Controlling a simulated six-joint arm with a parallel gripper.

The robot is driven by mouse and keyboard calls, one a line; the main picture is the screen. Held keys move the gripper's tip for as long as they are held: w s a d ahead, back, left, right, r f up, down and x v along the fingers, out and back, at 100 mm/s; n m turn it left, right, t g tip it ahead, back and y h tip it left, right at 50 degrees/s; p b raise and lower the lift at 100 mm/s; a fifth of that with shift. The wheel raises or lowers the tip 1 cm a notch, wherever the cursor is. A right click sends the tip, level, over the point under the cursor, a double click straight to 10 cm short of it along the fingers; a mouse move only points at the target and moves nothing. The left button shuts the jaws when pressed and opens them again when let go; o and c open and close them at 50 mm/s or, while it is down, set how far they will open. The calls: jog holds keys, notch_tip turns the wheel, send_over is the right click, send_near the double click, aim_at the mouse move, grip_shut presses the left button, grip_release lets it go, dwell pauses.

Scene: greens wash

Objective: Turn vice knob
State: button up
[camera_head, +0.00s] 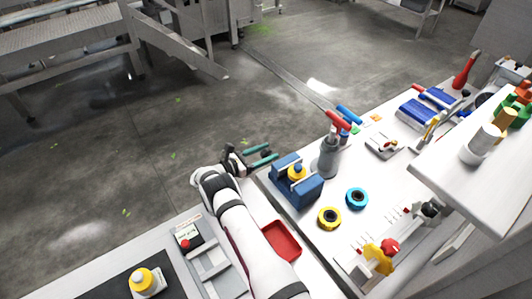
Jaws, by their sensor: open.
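A blue vice (306,190) stands on the near left edge of the white workbench. A small yellow-topped thing (297,172) sits between its two blue blocks. I cannot make out the vice's knob clearly. My gripper (272,152), with green fingers, is open and empty. It is to the upper left of the vice in the picture, past the bench edge over the floor, and apart from the vice.
A grey holder (328,160) with red- and blue-handled tools stands right beside the vice. Yellow (329,226) and blue (357,206) tape rolls lie in front of it. A red tray (285,243) is beside my arm. A raised shelf (470,178) is at right.

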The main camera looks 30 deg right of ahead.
jog(key=a+r, duration=0.1)
jog(key=a, duration=1.4)
jog(key=shift+a+r, duration=0.3)
jog(key=shift+r, duration=0.05)
jog(key=d+r+y, duration=0.9)
jog(key=r+y, duration=0.3)
jog(key=r, duration=0.2)
jog(key=x, duration=1.5)
jog(key=shift+a+f, duration=0.15)
jog(key=shift+f, duration=0.2)
grip_shut()
